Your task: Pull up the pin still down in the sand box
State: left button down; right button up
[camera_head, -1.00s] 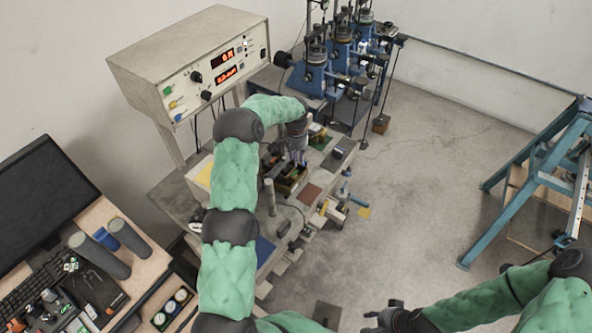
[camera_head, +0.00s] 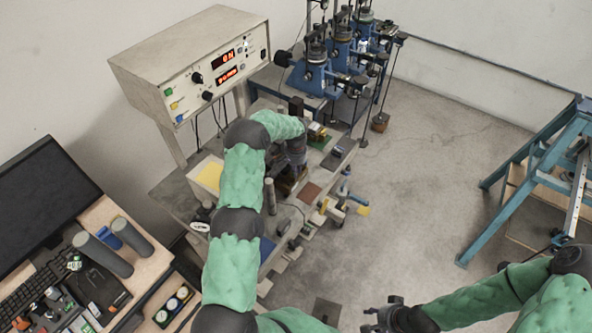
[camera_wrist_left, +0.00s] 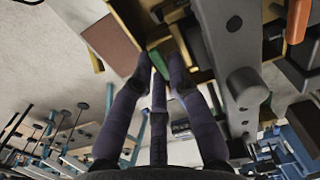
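My left gripper reaches down over the workbench in the head view (camera_head: 297,168), and its own arm hides most of what is below it. In the left wrist view its dark fingers (camera_wrist_left: 160,82) converge at a small green piece (camera_wrist_left: 158,62) beside a yellow-brown box wall (camera_wrist_left: 132,22). I cannot tell whether the fingers press on the green piece or only stand around it. No pin can be made out clearly, raised or down. My right gripper (camera_head: 378,316) is at the bottom of the head view, fingers apart and empty, far from the bench.
A beige control box (camera_head: 190,62) with red displays stands behind the bench. Blue machines (camera_head: 320,72) stand at the back. A brown square plate (camera_head: 310,192) and a grey upright cylinder (camera_head: 270,195) flank the left gripper. The floor (camera_head: 430,170) to the right is clear.

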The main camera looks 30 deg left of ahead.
pick_arm(q)
jog(key=shift+r+b, duration=0.6)
jog(key=shift+b, duration=0.1)
jog(key=shift+w+r, duration=0.1)
jog(key=shift+r, duration=0.1)
jog(key=shift+a+r, duration=0.1)
jog(key=c, duration=1.5)
grip_release()
jog(key=shift+r, duration=0.3)
notch_tip(320, 180, up, 12)
jog(key=shift+f, duration=0.25)
